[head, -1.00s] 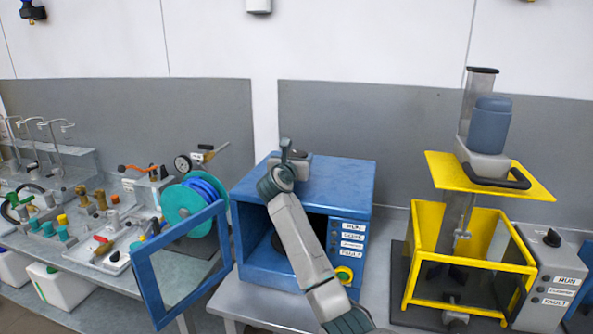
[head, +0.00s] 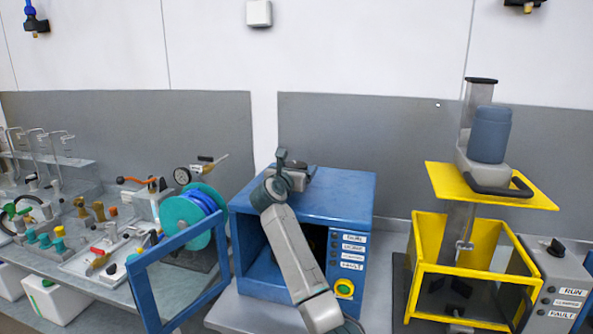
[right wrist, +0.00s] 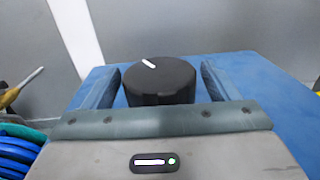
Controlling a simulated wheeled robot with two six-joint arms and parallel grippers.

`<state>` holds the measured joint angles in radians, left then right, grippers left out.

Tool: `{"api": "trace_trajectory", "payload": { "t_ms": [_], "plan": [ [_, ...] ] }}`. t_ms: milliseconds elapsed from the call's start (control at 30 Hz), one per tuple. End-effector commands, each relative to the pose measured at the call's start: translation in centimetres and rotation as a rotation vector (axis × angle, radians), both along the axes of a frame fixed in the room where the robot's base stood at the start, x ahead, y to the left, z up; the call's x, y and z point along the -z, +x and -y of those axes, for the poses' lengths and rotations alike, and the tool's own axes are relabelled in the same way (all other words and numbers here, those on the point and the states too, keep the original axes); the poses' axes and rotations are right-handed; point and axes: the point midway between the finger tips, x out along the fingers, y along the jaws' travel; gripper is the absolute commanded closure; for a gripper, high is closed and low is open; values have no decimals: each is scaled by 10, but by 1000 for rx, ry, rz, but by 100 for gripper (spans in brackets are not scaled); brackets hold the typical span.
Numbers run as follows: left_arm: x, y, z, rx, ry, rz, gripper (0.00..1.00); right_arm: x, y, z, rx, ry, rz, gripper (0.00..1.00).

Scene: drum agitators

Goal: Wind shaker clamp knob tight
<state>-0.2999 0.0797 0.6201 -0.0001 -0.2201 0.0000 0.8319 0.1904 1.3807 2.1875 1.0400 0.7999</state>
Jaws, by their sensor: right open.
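The shaker is a blue box (head: 335,186) on the bench with its framed door (head: 143,290) swung open to the left. A black round clamp knob (right wrist: 160,84) with a white pointer mark stands on its blue top in the right wrist view. My right gripper (right wrist: 160,74) is open, with one finger on each side of the knob and a visible gap to each. In the head view my right gripper (head: 284,158) is over the back of the box top, and my arm hides part of the box's opening. My left gripper is not in view.
A yellow-framed machine (head: 425,240) with a blue drum (head: 490,133) stands at the right, with a grey control box (head: 558,285) beside it. A teal and blue reel (head: 190,216) and a bench of valves and fittings are at the left.

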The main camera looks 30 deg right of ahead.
Motion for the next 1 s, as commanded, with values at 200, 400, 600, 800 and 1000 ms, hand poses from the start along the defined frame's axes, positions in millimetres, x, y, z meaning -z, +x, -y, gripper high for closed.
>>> {"api": "trace_trajectory", "payload": {
  "t_ms": [200, 400, 600, 800, 1000],
  "plan": [
    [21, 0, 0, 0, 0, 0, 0, 6, -21, -30, -4, 2, 3, 19],
    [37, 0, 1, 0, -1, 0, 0, 5, -45, -62, -3, 3, 3, 19],
    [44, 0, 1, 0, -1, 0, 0, 3, -59, -81, -2, 2, 1, 19],
    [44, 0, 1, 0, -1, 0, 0, 1, -62, -84, -1, 0, -1, 19],
    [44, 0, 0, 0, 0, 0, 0, 1, -62, -84, -1, 0, -1, 19]
  ]
}}
